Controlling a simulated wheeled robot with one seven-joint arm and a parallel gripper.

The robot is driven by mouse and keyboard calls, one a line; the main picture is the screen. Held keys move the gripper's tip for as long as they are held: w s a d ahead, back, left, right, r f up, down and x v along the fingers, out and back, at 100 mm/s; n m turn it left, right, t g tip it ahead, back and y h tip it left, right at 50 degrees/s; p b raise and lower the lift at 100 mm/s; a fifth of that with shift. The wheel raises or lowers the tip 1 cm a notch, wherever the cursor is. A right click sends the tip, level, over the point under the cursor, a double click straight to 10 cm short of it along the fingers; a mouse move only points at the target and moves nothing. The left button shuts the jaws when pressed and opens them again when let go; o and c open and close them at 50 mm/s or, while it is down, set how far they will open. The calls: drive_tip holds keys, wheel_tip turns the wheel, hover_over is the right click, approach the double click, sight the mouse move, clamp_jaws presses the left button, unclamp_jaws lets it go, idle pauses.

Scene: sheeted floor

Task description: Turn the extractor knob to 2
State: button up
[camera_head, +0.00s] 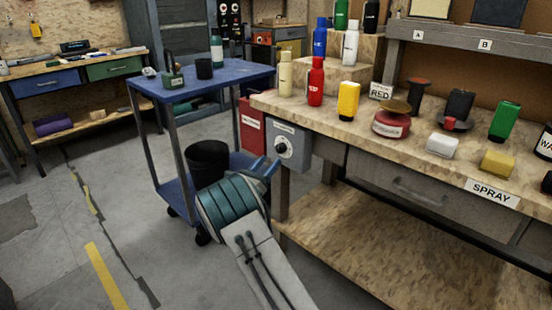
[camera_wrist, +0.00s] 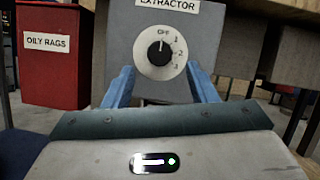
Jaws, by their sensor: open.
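The extractor box (camera_head: 292,150) is grey and sits at the left end of the workbench. In the wrist view the box (camera_wrist: 122,47) carries an "EXTRACTOR" label. Its black knob (camera_wrist: 159,53) sits on a white round dial marked OFF, 1, 2 and 3; its white line points up at OFF. The knob also shows in the head view (camera_head: 281,148). My gripper (camera_wrist: 163,80) has blue fingers spread apart, empty, below and to either side of the dial. In the head view my gripper (camera_head: 262,168) is close in front of the box, apart from the knob.
A red "OILY RAGS" bin (camera_wrist: 55,60) stands left of the box. A blue cart (camera_head: 205,82) with a black bucket (camera_head: 207,160) stands to the left. The workbench (camera_head: 340,128) holds several bottles and cans. Open floor lies at front left.

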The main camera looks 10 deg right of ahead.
sight(278, 151)
drive_tip(key=x, duration=0.5)
drive_tip(key=shift+b, duration=0.4)
drive_tip(key=c, duration=1)
drive_tip(key=shift+a, duration=0.1)
